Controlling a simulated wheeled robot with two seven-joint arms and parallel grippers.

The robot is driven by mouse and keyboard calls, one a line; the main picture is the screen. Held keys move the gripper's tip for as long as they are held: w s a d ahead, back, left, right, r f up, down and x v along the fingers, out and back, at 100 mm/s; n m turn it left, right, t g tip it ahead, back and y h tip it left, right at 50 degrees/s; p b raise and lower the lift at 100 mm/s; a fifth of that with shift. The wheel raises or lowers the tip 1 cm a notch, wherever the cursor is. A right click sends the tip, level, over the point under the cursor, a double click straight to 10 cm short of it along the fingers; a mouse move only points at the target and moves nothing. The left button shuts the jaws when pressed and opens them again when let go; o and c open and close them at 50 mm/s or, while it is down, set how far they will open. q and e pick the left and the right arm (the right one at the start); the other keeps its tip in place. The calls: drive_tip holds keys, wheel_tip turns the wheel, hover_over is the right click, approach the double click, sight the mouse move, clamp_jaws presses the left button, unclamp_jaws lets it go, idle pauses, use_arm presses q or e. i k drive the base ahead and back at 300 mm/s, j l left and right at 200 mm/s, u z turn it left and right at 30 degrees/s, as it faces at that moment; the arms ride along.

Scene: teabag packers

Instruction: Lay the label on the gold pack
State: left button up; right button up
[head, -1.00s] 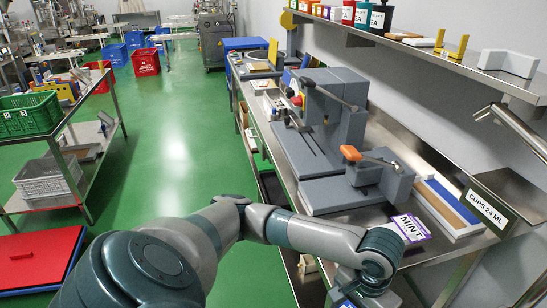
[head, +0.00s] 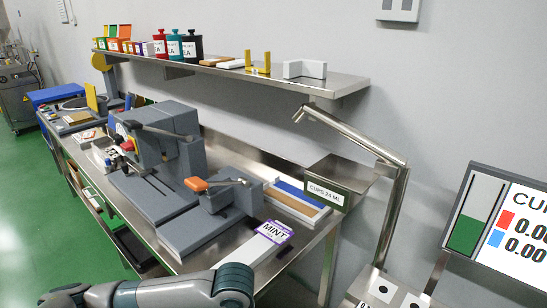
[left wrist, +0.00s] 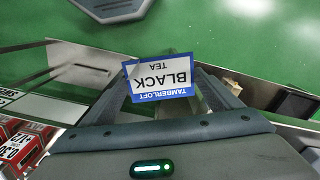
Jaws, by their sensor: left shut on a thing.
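My left gripper (left wrist: 165,100) is shut on a white label with a blue border (left wrist: 160,76) that reads Tamberloft Black Tea. It shows upside down between the two fingers in the left wrist view. In the head view only part of my left arm shows at the bottom, and its gripper is out of frame. I cannot make out a gold pack in either view. My right gripper is not in view.
A purple-edged MINT label (head: 274,231) lies at the bench's front. A grey press with an orange-tipped lever (head: 196,184) stands behind it. A shelf (head: 330,86) with tins runs above. A metal post (head: 390,220) and a screen (head: 515,235) stand at right.

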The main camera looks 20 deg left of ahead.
sight(77, 117)
drive_tip(key=k+j, duration=0.1)
drive_tip(key=j, duration=1.45)
drive_tip(key=i+j+z, duration=0.1)
drive_tip(key=j, duration=0.8)
drive_tip(key=i+j+z, duration=0.1)
drive_tip(key=j, duration=0.75)
drive_tip(key=i+j+z, duration=0.1)
drive_tip(key=j, duration=1.25)
drive_tip(key=i+j+z, duration=0.1)
drive_tip(key=i+j, duration=0.15)
drive_tip(key=j, duration=1.05)
drive_tip(key=i+j+z, duration=0.1)
drive_tip(key=j, duration=1.25)
drive_tip(key=i+j+z, duration=0.1)
drive_tip(key=j, duration=1.3)
drive_tip(key=i+j, duration=0.1)
drive_tip(key=j, duration=0.55)
drive_tip(key=i+j, duration=0.1)
drive_tip(key=j, duration=0.6)
drive_tip(key=i+j+z, duration=0.1)
drive_tip(key=j, duration=0.55)
